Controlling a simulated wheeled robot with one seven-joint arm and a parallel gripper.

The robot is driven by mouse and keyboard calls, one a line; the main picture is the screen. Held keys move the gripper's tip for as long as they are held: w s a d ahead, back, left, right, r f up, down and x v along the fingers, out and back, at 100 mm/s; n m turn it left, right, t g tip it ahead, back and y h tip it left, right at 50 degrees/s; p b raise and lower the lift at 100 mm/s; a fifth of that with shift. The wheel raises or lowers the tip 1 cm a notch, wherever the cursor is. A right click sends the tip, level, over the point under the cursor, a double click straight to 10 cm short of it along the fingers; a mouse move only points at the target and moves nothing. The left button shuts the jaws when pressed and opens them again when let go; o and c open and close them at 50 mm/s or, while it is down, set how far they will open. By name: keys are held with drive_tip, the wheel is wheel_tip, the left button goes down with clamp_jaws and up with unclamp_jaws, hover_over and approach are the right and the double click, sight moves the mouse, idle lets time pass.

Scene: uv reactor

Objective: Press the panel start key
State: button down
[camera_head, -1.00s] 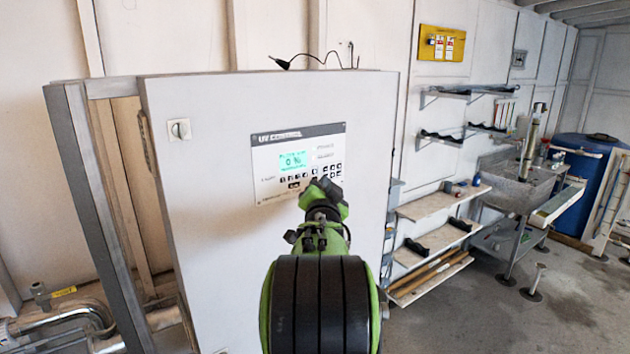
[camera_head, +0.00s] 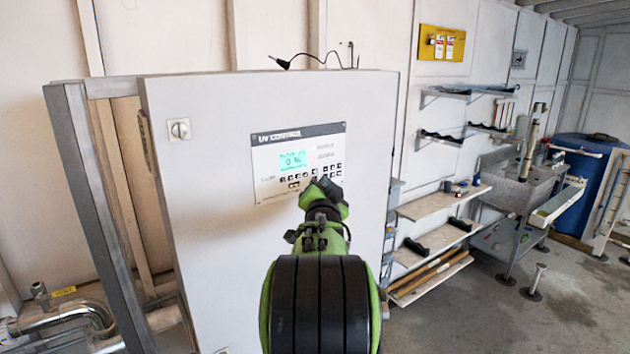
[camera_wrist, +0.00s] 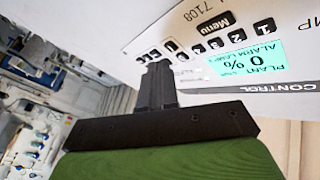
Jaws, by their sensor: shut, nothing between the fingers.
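The UV control panel (camera_head: 273,161) is a pale plate with a dark header on the front of a grey cabinet (camera_head: 210,240). Its lit green display (camera_head: 293,160) reads 0 %, with rows of small black keys below. In the wrist view the display (camera_wrist: 243,62) and keys (camera_wrist: 225,38) appear turned upside down. My gripper (camera_head: 322,183) is at the panel's lower right, over the right end of the key rows, hiding some keys. In the wrist view my gripper (camera_wrist: 158,68) is shut and empty, its tips close to the panel's keys. I cannot tell which is the start key or whether the tips touch.
A round switch (camera_head: 180,129) sits on the cabinet's upper left. Wooden shelves (camera_head: 440,205) stand right of the cabinet, and a steel sink (camera_head: 520,185) and blue barrel (camera_head: 583,180) lie further right. Metal pipes (camera_head: 65,318) run at lower left.

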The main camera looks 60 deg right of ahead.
idle(0.6)
drive_tip(key=shift+w+d+b, duration=0.2)
drive_tip(key=shift+w+b, duration=0.1)
drive_tip(key=shift+w, duration=0.1)
drive_tip(key=shift+w+d, duration=0.15)
drive_tip(key=shift+w, duration=0.05)
idle(0.4)
drive_tip(key=shift+s+a+b, duration=0.4)
drive_tip(key=shift+s+b, duration=0.2)
drive_tip(key=shift+b, duration=0.2)
drive_tip(key=s+b, duration=0.1)
drive_tip(key=s+a+b, duration=0.1)
drive_tip(key=s, duration=0.1)
drive_tip(key=s+a+b, duration=0.1)
drive_tip(key=shift+s+a, duration=0.1)
drive_tip(key=shift+s, duration=0.15)
